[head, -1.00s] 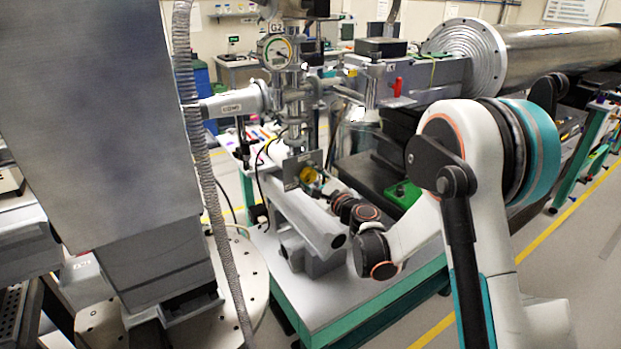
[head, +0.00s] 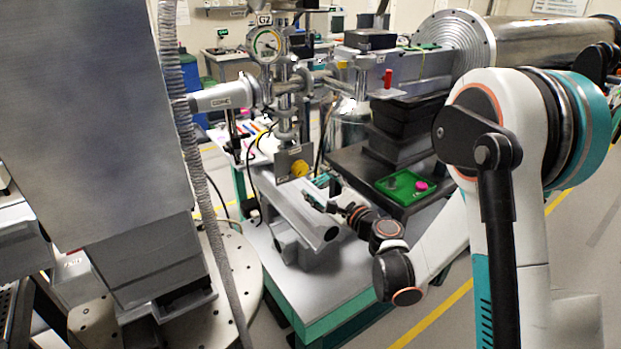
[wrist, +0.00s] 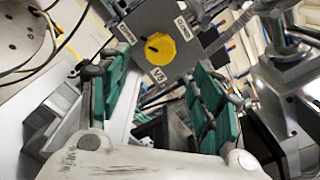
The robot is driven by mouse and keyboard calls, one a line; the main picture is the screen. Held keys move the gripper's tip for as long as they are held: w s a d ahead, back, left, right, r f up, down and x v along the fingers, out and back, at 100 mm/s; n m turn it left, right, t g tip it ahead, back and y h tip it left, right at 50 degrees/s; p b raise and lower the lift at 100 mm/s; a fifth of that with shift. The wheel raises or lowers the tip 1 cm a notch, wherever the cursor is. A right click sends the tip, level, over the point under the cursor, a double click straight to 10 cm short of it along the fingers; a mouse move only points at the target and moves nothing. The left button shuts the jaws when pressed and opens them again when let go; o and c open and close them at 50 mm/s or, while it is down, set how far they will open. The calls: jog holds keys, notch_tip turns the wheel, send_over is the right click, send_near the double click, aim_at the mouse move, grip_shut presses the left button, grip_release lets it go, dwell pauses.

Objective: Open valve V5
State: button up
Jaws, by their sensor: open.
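Valve V5 is a round yellow knob (wrist: 160,49) on a grey plate (wrist: 193,17). A V5 tag (wrist: 157,75) sits below the knob, and two small labels on the plate are too blurred to read surely. A short dark mark shows on the knob's face. In the head view the knob (head: 299,169) is on the plate below the gauge column. My gripper (wrist: 165,92) is open and empty, with its teal-padded fingers apart. The knob appears beyond the fingertips, between them in the picture, and not gripped. In the head view my gripper (head: 321,190) is just right of and below the knob.
A gauge (head: 267,45) tops the column. A ribbed hose (head: 192,175) hangs at left. Cables run near the plate.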

jog(key=shift+v, duration=1.2)
jog(key=s+d+r+n+g+h, duration=0.3)
jog(key=s+r+n+g, duration=0.3)
jog(key=s+n, duration=0.65)
jog(key=s+d+n+g+h, duration=0.1)
jog(key=s+d+n+h, duration=0.2)
jog(key=s+d, duration=0.3)
jog(key=s+d+n+g+h, duration=0.1)
jog(key=s+d+n+h, duration=0.3)
jog(key=s, duration=1.1)
jog(key=d+f+n, duration=0.1)
jog(key=d, duration=0.2)
jog(key=shift+s, duration=0.2)
